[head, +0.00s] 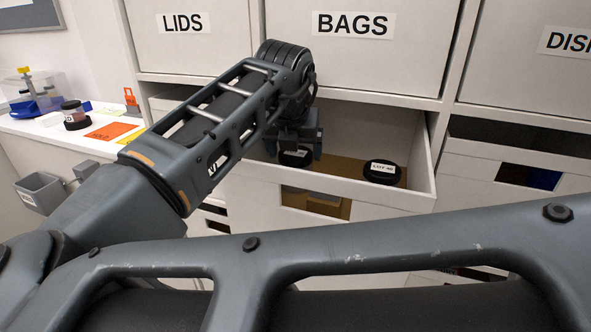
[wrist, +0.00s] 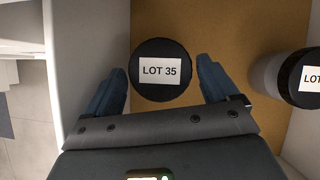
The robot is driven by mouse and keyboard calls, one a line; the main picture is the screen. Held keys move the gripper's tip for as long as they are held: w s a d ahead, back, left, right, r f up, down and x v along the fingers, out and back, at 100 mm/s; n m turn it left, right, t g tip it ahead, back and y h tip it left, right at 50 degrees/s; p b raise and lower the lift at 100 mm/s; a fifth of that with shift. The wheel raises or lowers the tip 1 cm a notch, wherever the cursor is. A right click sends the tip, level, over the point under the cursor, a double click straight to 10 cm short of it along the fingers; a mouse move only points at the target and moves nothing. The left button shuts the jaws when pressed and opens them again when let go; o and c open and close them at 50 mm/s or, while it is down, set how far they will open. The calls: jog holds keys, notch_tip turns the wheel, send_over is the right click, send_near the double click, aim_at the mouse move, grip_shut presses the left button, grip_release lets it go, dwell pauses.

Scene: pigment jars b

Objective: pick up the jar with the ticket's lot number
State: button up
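A jar with a black lid labelled "LOT 35" (wrist: 160,52) stands upright in an open drawer (head: 418,203); the same jar shows partly behind my gripper in the head view (head: 290,160). My gripper (wrist: 161,65) is open above the drawer, one blue-grey finger on each side of this lid, with gaps visible on both sides. A second black-lidded jar (head: 382,173) stands to the right; in the wrist view (wrist: 305,78) its label is cut off after "LOT", and its number is too small to read in the head view. I see no readable ticket.
The drawer's left wall (wrist: 90,35) is close to my left finger. Cabinet fronts marked "LIDS" and "BAGS" (head: 353,50) rise above and behind. A counter at left holds a jar (head: 75,115), an orange card (head: 111,131) and a blue-based device (head: 35,100).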

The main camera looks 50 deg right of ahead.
jog(key=c, duration=1.2)
